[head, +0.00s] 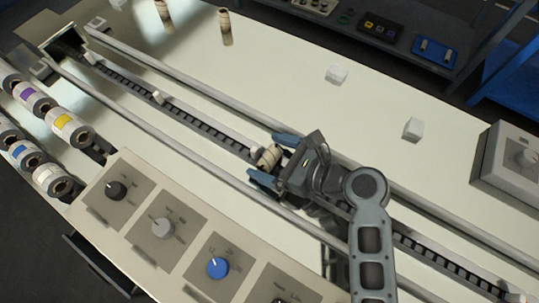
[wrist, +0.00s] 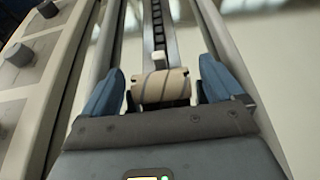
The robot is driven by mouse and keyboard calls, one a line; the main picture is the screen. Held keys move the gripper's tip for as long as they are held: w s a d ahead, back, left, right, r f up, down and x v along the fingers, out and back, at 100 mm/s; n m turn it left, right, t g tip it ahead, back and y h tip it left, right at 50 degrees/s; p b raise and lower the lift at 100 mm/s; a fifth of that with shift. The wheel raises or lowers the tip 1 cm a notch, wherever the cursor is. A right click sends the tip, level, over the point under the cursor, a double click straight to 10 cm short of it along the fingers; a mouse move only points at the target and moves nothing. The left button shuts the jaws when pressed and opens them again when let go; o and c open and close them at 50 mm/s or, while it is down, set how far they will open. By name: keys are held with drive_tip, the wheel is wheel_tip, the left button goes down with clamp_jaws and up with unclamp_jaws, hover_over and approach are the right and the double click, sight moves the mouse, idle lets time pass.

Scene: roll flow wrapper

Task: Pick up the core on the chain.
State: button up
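The core (head: 268,157) is a short tan cardboard tube with dark stripes, lying crosswise on the chain (head: 200,119) between two rails. It also shows in the wrist view (wrist: 160,87), with a white block (wrist: 159,60) on the chain just beyond it. My gripper (head: 267,157) is open, its blue fingers on either side of the core. In the wrist view the fingers (wrist: 160,85) stand beside the core's two ends, with a gap on each side. The core's near side is partly hidden by the gripper body.
Two tan cores (head: 226,27) stand upright at the back of the table. White blocks (head: 336,75) lie on the bare surface beyond the far rail. A knob panel (head: 163,228) and several printed rolls (head: 71,130) are on the near side. A grey box (head: 510,165) stands at right.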

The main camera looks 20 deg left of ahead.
drive_tip(key=c, duration=1)
drive_tip(key=shift+r, duration=0.1)
